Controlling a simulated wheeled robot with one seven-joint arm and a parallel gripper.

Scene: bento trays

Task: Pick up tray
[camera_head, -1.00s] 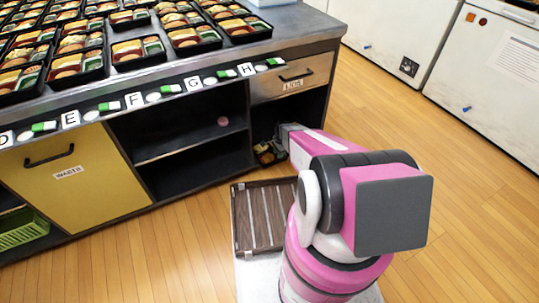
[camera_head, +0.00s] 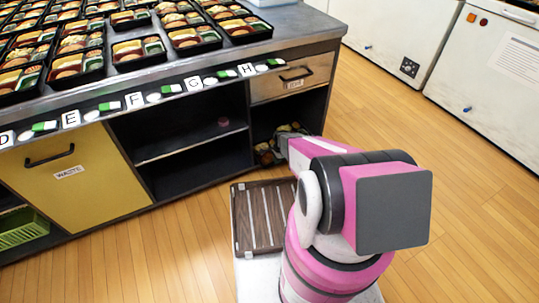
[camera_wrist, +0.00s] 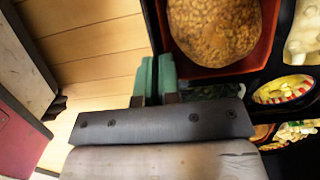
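A black bento tray (camera_wrist: 183,70) fills the right of the wrist view, close to the camera. It holds a brown fried piece (camera_wrist: 214,28) in a red compartment, pale pieces at the upper right, and a striped cup (camera_wrist: 284,90) of yellow food. My gripper (camera_wrist: 157,76) has its two green fingertips close together at the tray's left edge, with the rim between them. It appears shut on that rim. In the head view, food (camera_head: 289,129) shows around my gripper in the open compartment under the right drawer. The fingers and most of the tray are hidden there.
A brown slatted carrier (camera_head: 262,217) lies below, beside my arm. The counter (camera_head: 300,22) bears many filled bento trays. Shelf walls and the drawer (camera_head: 292,82) bound the compartment closely. Floor to the right is clear. A small pink item (camera_head: 224,122) sits on the middle shelf.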

